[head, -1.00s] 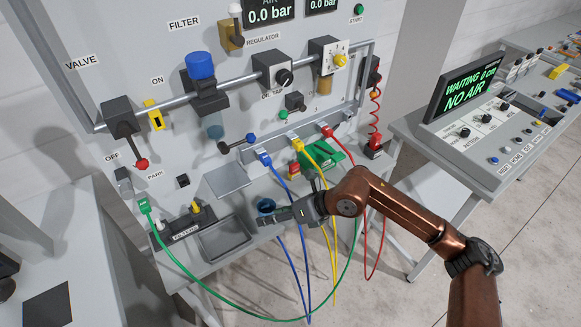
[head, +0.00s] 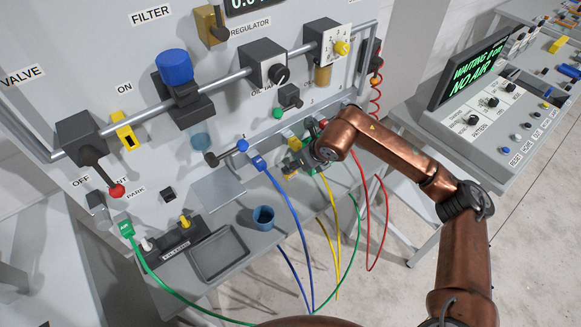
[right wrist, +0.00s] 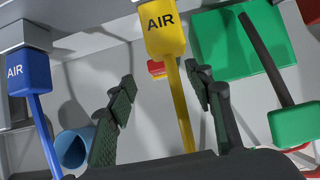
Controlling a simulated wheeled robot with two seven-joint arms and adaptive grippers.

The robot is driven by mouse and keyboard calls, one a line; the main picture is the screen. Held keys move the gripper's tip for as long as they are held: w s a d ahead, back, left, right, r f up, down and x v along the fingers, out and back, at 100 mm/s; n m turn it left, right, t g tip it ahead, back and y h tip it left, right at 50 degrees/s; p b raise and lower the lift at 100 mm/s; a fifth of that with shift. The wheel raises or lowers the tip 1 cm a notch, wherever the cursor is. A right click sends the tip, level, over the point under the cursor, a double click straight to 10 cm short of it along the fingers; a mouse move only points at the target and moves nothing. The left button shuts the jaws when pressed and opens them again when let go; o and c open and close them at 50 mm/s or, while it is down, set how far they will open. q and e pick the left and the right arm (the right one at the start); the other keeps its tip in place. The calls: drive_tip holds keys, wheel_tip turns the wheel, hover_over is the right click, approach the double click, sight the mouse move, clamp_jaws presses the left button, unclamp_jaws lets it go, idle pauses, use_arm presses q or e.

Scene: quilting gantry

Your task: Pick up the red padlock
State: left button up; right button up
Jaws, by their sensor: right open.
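The small red block that looks like the red padlock (right wrist: 156,68) shows in the right wrist view. It lies on the grey shelf behind the yellow AIR plug (right wrist: 166,30), which partly covers it. My right gripper (right wrist: 163,80) is open and empty, with its dark ribbed fingers on either side of the yellow hose. The red block shows between the fingertips, apparently beyond them. In the head view my right gripper (head: 287,169) hangs over the shelf below the yellow plug and hides the block. My left gripper is out of view.
A blue AIR plug (right wrist: 28,75) and blue cup (right wrist: 75,147) are left of the fingers. A green box (right wrist: 235,45) and a green plug (right wrist: 294,125) are to the right. Hoses hang past the shelf edge. A grey tray (head: 218,254) lies at the shelf's left.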

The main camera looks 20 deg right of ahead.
drive_tip(key=b+x, duration=0.1)
drive_tip(key=x, duration=0.2)
drive_tip(key=shift+w+f, duration=0.2)
drive_tip(key=shift+f, duration=0.2)
drive_tip(key=shift+w+a+f, duration=0.1)
drive_tip(key=shift+w+f, duration=0.25)
drive_tip(key=shift+f, duration=0.05)
drive_tip(key=c, duration=1.3)
drive_tip(key=shift+r, duration=0.45)
use_arm(q)
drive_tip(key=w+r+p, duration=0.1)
drive_tip(key=p, duration=0.1)
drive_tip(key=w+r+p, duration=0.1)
drive_tip(key=p, duration=0.1)
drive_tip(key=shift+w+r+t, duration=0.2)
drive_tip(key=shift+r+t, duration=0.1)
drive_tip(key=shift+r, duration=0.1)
use_arm(e)
drive_tip(key=s+a+r, duration=0.4)
drive_tip(key=s+r, duration=0.8)
drive_tip(key=s, duration=0.1)
drive_tip(key=shift+s, duration=0.25)
